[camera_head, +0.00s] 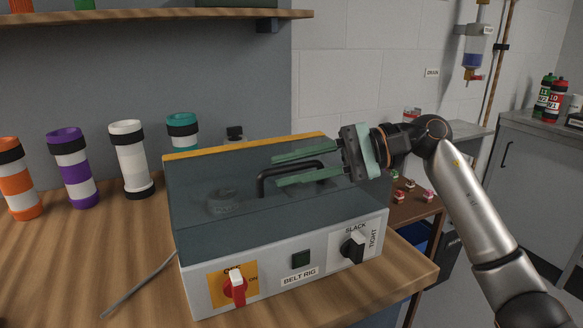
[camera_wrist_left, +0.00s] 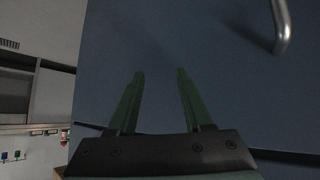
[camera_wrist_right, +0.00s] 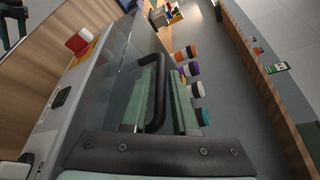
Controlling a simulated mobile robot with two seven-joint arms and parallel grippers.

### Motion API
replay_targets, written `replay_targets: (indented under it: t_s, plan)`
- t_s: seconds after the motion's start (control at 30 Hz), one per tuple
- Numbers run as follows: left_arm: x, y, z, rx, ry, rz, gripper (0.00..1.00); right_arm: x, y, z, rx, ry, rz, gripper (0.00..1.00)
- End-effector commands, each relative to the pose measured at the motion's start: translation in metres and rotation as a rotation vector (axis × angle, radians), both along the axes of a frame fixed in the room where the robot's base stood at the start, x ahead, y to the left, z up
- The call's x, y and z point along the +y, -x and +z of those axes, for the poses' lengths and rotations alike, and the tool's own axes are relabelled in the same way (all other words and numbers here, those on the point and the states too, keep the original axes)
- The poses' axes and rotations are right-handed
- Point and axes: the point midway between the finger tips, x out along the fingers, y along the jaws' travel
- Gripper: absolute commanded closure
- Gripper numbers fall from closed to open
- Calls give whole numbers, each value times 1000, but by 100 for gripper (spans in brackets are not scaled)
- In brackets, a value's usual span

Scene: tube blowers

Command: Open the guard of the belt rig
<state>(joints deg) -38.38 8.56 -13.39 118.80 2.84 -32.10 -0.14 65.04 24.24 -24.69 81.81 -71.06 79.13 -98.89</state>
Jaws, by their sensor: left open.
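The belt rig (camera_head: 215,285) is a pale box on the wooden bench with a closed, smoky transparent guard (camera_head: 215,180) on top. The guard has a yellow strip at its back edge and a black U-shaped handle (camera_head: 261,184). My right gripper (camera_head: 275,170) reaches in from the right with its green fingers apart at the handle. In the right wrist view the handle (camera_wrist_right: 159,85) shows beside the left finger; I cannot tell whether they touch. My left gripper (camera_wrist_left: 160,75) is open and empty before a dark blue-grey panel, outside the head view.
The rig's front has a red switch (camera_head: 236,288) and a black SLACK/TIGHT knob (camera_head: 352,247). Several banded tubes, including a purple one (camera_head: 72,168), stand behind and left. A thin rod (camera_head: 138,285) lies left of the rig. A shelf (camera_head: 150,15) hangs above.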

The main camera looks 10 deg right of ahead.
Motion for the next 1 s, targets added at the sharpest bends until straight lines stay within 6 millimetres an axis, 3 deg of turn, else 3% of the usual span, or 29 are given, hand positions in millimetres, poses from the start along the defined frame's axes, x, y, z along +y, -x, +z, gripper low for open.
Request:
replay_targets:
  t_s: [0.3, 0.57, 1.0]
  plan:
    - [1, -4, 2, -7, -1, 1, 50, 3, 0, -1, 0, 0, 0, 73]
    - [0, -5, 2, -10, -1, 0, 50, 2, 0, -1, 0, 1, -1, 100]
    - [0, -4, 2, -7, 0, 0, 50, 2, 0, -1, 0, 1, -1, 100]
